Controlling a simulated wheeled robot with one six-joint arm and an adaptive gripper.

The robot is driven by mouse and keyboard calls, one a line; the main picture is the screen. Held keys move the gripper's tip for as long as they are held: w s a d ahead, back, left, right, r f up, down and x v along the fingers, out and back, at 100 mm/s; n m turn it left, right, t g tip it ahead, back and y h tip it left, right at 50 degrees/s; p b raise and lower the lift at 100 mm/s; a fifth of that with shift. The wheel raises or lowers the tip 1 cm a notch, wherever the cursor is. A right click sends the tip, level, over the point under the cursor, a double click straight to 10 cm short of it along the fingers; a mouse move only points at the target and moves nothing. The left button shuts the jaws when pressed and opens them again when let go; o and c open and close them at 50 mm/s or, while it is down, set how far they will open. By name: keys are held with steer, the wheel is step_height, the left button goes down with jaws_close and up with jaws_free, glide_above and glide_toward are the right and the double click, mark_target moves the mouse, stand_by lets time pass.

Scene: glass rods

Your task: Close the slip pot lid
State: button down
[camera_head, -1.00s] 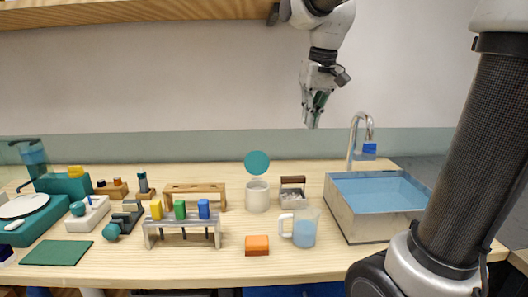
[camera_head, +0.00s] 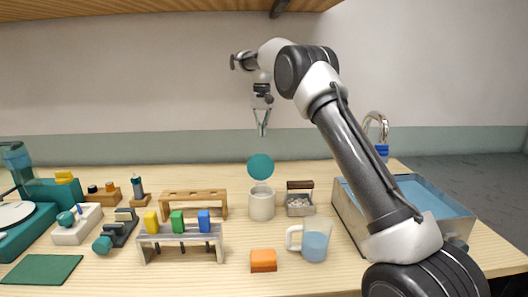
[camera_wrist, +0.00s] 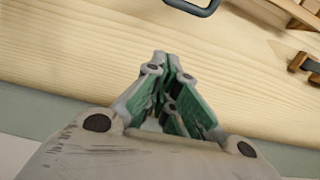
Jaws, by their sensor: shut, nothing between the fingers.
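The slip pot (camera_head: 262,205) is a small white cylinder standing on the wooden table, near the middle in the head view. Its round teal lid (camera_head: 260,167) stands upright above the pot's rim, so the pot is open. My gripper (camera_head: 262,133) is above and behind the lid, pointing down, shut and empty, clear of it. In the wrist view my gripper's green-padded fingers (camera_wrist: 163,62) meet over bare table. The pot and lid cannot be made out in the wrist view.
A jug (camera_head: 315,242) and an orange block (camera_head: 263,260) are in front. A wooden rack (camera_head: 193,194) is to the left; a sink (camera_head: 440,194) is at the right.

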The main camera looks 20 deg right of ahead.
step_height(320, 180, down, 9)
steer(key=shift+s+a+r, duration=0.15)
steer(key=shift+s+r, duration=0.2)
steer(key=shift+s, duration=0.4)
steer(key=shift+s+a+r, duration=0.15)
steer(key=shift+s+r, duration=0.15)
steer(key=shift+s, duration=0.4)
steer(key=shift+s+a+r, duration=0.15)
steer(key=shift+s+r, duration=0.2)
steer(key=shift+s, duration=0.4)
steer(key=shift+r, duration=0.1)
steer(key=shift+s+r+t, duration=0.25)
steer(key=shift+t, duration=0.15)
